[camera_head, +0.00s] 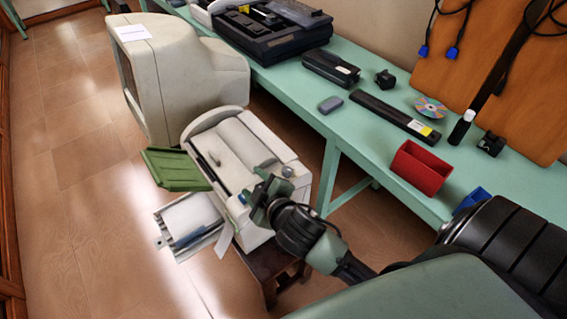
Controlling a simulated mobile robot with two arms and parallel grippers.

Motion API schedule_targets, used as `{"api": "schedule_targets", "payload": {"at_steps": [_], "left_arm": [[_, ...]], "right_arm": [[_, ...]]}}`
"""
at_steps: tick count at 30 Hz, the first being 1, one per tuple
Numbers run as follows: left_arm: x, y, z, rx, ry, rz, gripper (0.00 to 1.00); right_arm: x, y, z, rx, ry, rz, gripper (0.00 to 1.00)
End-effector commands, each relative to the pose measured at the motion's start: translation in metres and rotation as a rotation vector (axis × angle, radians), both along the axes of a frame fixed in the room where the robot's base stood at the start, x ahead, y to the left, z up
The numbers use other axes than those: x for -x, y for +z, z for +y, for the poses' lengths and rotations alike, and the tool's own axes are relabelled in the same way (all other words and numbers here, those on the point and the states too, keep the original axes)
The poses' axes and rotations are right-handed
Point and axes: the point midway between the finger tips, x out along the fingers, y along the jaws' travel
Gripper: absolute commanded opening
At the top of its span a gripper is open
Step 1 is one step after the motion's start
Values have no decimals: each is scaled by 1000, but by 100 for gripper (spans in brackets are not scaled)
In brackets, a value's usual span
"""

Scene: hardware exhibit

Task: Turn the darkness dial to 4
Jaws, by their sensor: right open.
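A beige office machine (243,147) with a roller-like top stands on a small dark stool in the middle of the view. A small round grey knob (287,171) sits on its right top edge; it may be the darkness dial, but no numbers or setting can be read. My right gripper (256,199) is at the machine's front right corner, just below and left of the knob. It is open, and I see nothing held in it. I cannot tell whether it touches the machine. It hides part of the front edge. My left gripper is not in view.
A green tray (174,169) and a white tray (192,222) stick out at the machine's left and front. A large beige monitor (165,75) stands behind. The teal table (358,130) at right carries a red box (420,168) and several dark devices. Open floor lies left.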

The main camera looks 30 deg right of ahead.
Motion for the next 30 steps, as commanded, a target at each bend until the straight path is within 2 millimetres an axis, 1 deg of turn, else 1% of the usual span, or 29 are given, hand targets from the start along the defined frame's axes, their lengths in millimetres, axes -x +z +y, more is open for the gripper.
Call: {"api": "schedule_targets", "payload": {"at_steps": [1, 2, 4, 5, 6, 8, 9, 10, 12, 14, 15, 16, 17, 18, 20, 21, 23, 24, 25, 26, 27, 29, 30], "left_arm": [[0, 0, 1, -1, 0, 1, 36], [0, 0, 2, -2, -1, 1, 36], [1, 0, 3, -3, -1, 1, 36], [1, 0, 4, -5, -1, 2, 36], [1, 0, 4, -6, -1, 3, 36], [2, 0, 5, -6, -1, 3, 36], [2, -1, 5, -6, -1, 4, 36], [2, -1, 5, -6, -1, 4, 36], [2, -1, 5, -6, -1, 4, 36], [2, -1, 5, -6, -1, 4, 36], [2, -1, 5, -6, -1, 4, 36], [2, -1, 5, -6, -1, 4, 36], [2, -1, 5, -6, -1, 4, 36], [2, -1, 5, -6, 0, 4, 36], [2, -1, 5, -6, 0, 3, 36], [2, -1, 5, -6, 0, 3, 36], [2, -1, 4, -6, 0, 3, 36], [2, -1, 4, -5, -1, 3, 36], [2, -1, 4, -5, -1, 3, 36], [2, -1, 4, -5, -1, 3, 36], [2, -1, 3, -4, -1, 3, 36], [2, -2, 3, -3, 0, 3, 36], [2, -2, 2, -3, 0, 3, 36]], "right_arm": [[-17, 20, 6, 60, 51, -86, 48], [-27, 34, 11, 102, 86, -142, 48], [-48, 69, 27, 216, 184, -292, 48], [-56, 86, 36, 276, 232, -365, 48], [-65, 110, 52, 366, 307, -469, 48], [-73, 143, 80, 518, 431, -632, 48], [-74, 160, 100, 628, 522, -738, 48], [-72, 171, 115, 710, 592, -815, 48], [-64, 183, 149, 908, 763, -979, 48], [-53, 182, 173, 1081, 919, -1103, 48], [-46, 175, 184, 1197, 1030, -1174, 48], [-41, 167, 191, 1284, 1116, -1221, 48], [-36, 157, 194, 1371, 1205, -1261, 48], [-31, 140, 194, 1484, 1332, -1304, 48], [-27, 112, 184, 1647, 1532, -1341, 48], [-26, 93, 170, 1750, 1676, -1347, 48], [-27, 65, 138, 1885, 1905, -1317, 48], [-30, 49, 111, 1961, 2064, -1274, 48], [-32, 40, 89, -1923, -2091, 1177, 48], [-34, 33, 65, -1856, -2092, 1068, 48], [-37, 26, 34, -1771, -2094, 934, 48], [-39, 22, -12, -1657, -2103, 758, 48], [-40, 23, -39, -1591, -2111, 661, 48]]}}
